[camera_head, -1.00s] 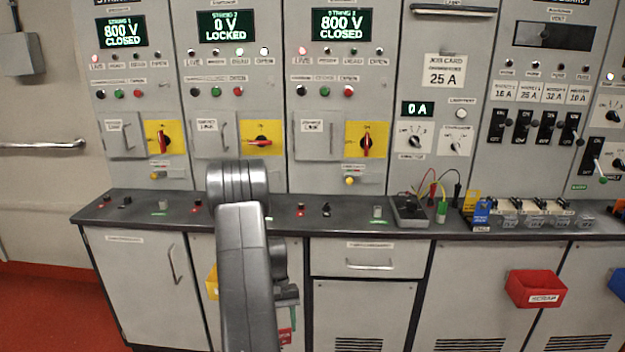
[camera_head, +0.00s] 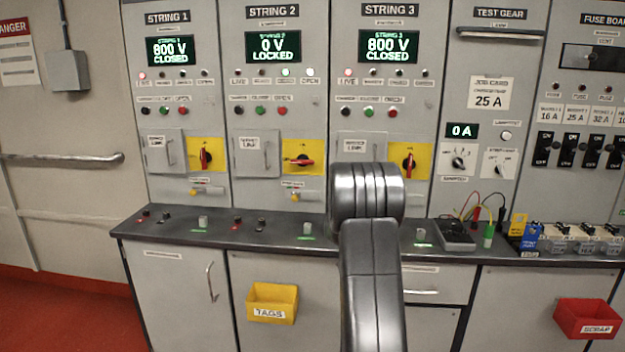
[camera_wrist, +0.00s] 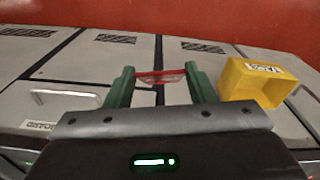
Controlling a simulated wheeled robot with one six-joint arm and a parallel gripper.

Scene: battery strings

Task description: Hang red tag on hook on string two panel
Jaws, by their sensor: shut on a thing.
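The red tag (camera_wrist: 160,77) is between the two green fingers of my gripper (camera_wrist: 160,80) in the wrist view, held edge-on near the fingertips. The string two panel (camera_head: 258,205) stands left of my arm in the head view. Its display reads 0 V LOCKED, and its red rotary handle (camera_head: 303,161) sits on a yellow plate. A small yellow-tipped fitting (camera_head: 297,196) is below that; I cannot tell whether it is the hook. In the head view my arm hides the gripper and the tag.
A yellow TAGS bin (camera_head: 272,303) is on the cabinet front, also in the wrist view (camera_wrist: 240,88). A dark counter (camera_head: 270,238) with small switches juts out below the panels. A red SCRAP bin (camera_head: 587,318) is at the right. A wall handrail (camera_head: 70,158) is at the left.

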